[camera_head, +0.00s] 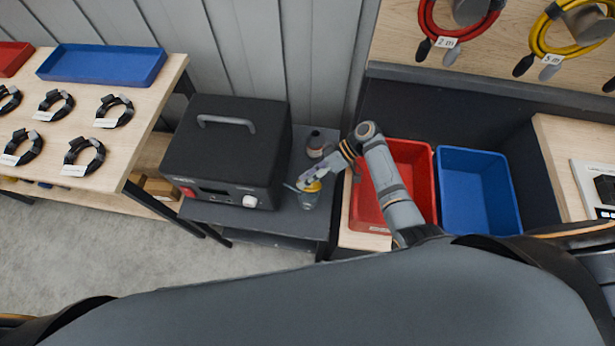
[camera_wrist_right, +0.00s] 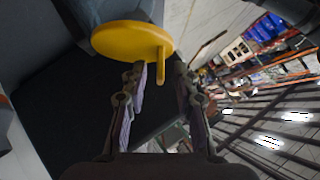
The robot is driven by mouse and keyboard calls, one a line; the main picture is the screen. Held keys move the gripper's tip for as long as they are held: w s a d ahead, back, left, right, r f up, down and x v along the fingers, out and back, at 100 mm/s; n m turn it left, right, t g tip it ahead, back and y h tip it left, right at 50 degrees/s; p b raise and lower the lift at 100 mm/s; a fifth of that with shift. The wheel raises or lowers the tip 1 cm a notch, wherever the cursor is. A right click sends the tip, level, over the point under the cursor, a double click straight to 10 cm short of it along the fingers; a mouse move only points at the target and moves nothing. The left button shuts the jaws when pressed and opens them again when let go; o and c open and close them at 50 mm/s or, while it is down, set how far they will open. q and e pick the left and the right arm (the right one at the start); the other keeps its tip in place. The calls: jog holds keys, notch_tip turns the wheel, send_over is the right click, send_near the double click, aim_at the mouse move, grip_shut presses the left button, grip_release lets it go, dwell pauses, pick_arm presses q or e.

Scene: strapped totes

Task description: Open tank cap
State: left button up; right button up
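The tank (camera_head: 308,201), a small grey-blue vessel, stands on the dark stand beside the black machine. Its yellow cap (camera_head: 313,187) shows partly behind my right gripper (camera_head: 305,182). In the right wrist view the yellow cap (camera_wrist_right: 132,38) is a round disc with a narrow upright tab. My right gripper (camera_wrist_right: 162,82) is open there, with its fingertips apart on either side of the tab. I cannot tell whether a finger touches it. My left gripper is not in view.
The black machine (camera_head: 228,150) stands left of the tank. A dark bottle (camera_head: 316,143) stands behind the tank. A red bin (camera_head: 412,152) and a blue bin (camera_head: 477,190) stand to the right.

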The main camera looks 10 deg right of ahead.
jog(key=v, duration=1.2)
jog(key=shift+c, duration=0.2)
